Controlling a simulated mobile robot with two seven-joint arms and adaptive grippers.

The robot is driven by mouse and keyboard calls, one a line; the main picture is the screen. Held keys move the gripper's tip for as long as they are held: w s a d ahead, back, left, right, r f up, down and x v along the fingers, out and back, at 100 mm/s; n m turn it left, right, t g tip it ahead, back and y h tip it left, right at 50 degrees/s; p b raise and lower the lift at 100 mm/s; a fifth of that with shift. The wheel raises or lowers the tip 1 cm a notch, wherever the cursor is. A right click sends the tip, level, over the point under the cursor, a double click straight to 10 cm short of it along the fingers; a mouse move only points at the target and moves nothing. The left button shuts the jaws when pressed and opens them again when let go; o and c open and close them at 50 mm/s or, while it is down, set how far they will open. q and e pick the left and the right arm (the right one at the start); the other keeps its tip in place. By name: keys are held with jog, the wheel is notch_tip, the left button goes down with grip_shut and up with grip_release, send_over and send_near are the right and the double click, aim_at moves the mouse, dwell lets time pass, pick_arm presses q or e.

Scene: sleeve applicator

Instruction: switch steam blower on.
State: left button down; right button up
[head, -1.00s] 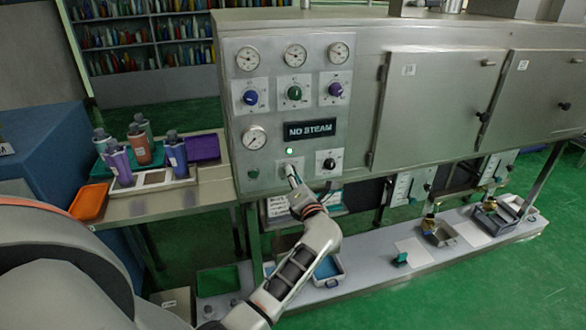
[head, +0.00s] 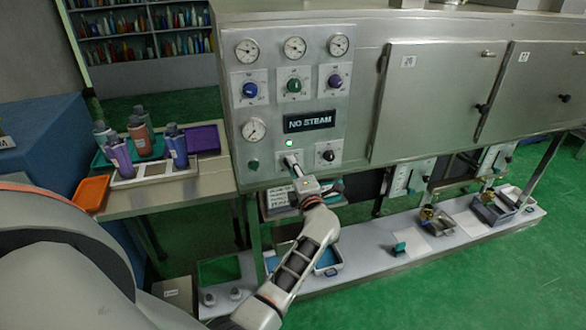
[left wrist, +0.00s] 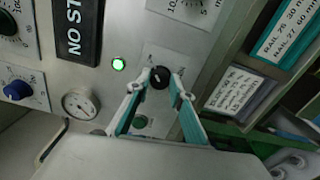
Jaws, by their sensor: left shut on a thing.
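A black rotary knob (left wrist: 160,76) sits on a pale plate (head: 288,157) low on the steel control panel; the plate's lettering is too small to read. In the left wrist view my left gripper (left wrist: 158,84) has its teal fingers on both sides of the knob, shut on it. In the head view my left gripper (head: 291,164) reaches the panel and hides the knob. A green lamp (head: 289,142) is lit just above; it also shows in the left wrist view (left wrist: 119,64). The dark display (head: 309,121) reads NO STEAM. My right gripper is out of view.
A second black knob (head: 328,156) is close on the right, and a green button (head: 254,164) on the left. Gauges and coloured knobs are above. A table (head: 130,204) with bottles stands at left; a low shelf (head: 376,268) holds trays below.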

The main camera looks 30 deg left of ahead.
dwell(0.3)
pick_arm(q)
jog(key=c, duration=1.8)
grip_release()
jog(key=shift+d, duration=0.15)
